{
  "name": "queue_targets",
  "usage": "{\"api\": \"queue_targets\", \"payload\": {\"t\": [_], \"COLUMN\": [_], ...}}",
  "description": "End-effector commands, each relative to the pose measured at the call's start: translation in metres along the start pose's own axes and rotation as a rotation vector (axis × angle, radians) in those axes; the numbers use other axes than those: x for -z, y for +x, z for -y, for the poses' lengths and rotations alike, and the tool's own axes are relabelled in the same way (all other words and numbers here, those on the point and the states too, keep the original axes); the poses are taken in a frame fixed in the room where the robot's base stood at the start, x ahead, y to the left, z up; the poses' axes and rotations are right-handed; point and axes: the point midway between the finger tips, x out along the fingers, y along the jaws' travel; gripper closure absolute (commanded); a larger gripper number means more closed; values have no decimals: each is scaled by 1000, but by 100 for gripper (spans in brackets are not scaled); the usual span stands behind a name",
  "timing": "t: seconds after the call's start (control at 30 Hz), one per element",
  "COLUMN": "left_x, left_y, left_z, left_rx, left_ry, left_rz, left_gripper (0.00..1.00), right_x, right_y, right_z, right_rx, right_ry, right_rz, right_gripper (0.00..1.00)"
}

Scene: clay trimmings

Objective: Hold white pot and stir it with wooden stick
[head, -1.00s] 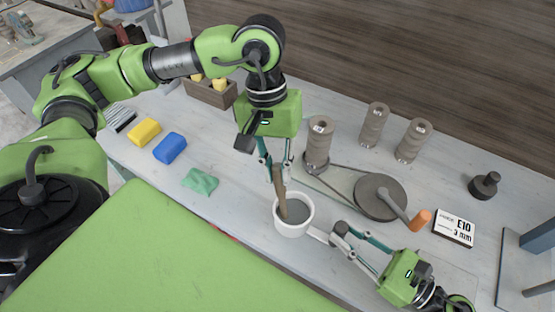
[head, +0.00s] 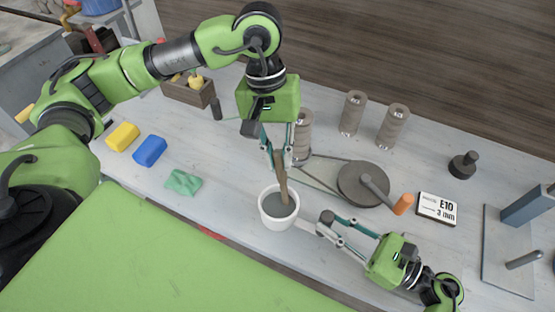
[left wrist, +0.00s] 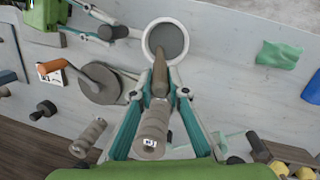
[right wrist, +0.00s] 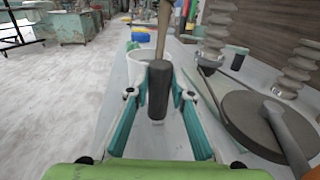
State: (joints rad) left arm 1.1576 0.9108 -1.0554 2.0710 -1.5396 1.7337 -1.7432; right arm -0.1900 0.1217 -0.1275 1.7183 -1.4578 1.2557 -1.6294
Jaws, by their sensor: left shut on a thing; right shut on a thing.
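The white pot (head: 264,213) holds grey liquid and shows from above in the left wrist view (left wrist: 147,45). The wooden stick (head: 282,180) stands slightly tilted, its lower end inside the pot. My left gripper (head: 278,153) is above the pot, shut on the stick's upper part. In the right wrist view, a dark cylinder (right wrist: 158,90), seemingly the pot's handle, lies between the fingers in front of the pot (right wrist: 136,68). Whether the pot touches the table cannot be told.
Several ribbed spools (head: 352,113) stand behind, one close behind my left gripper. A grey wheel (head: 357,178) with an orange-handled crank is right of the pot. A green cloth (head: 183,182), blue block (head: 149,150) and yellow block (head: 122,137) lie left. A labelled card (head: 437,209) lies right.

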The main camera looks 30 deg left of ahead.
Motion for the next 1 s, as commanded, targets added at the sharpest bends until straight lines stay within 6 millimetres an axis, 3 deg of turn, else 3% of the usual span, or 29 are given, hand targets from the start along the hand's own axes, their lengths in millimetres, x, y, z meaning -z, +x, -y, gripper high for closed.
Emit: {"api": "queue_targets", "payload": {"t": [0.27,0.53,1.0], "left_x": [10,3,-22], "left_y": [-3,-5,-1], "left_z": [15,34,36], "left_rx": [2,2,2], "left_ry": [-3,-3,1], "left_rz": [-1,1,3], "left_gripper": [100,100,100], "right_x": [0,0,0], "right_y": [0,0,0], "right_z": [0,0,0], "right_rx": [0,1,2], "right_ry": [1,1,0], "right_rz": [-1,-1,-1], "right_gripper": [100,100,100]}}
